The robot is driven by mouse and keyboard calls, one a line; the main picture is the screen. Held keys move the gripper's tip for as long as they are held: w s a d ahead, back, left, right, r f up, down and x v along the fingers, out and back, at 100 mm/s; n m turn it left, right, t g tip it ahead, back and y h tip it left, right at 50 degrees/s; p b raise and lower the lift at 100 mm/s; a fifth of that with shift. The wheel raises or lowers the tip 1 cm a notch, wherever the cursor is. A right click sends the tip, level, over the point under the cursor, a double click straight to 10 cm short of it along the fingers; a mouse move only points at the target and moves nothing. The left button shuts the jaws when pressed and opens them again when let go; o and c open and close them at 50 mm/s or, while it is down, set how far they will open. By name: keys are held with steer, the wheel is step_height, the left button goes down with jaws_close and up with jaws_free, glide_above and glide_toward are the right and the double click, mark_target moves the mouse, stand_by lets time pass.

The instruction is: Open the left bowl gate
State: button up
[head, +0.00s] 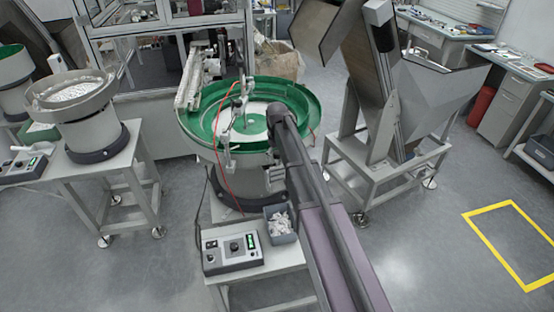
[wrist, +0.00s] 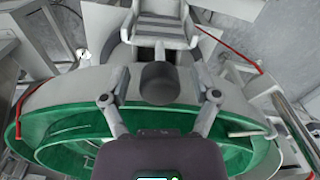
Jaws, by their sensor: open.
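The green feeder bowl (head: 300,99) stands on a grey drum in the middle of the head view, and its green tiers (wrist: 60,122) fill the lower wrist view. My gripper (wrist: 159,98) is open over this bowl, one finger on each side of a dark rounded knob (wrist: 159,78). A gap shows between the knob and each finger. The knob sits before a grey bracket (wrist: 165,28); I cannot tell for sure that it is the gate's handle. In the head view my arm hides the fingers.
A metal bowl feeder (head: 70,95) stands on a table at the left. A control box (head: 232,250) and a grey bin of parts (head: 281,224) sit below the green bowl. A red hose (head: 218,135) runs down beside it. A hopper conveyor (head: 370,90) stands close at right.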

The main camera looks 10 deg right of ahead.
steer(key=shift+f, duration=0.1)
jaws_close()
steer(key=shift+r+p, duration=0.9)
steer(key=shift+r, duration=0.05)
jaws_free()
steer(key=shift+f, duration=0.2)
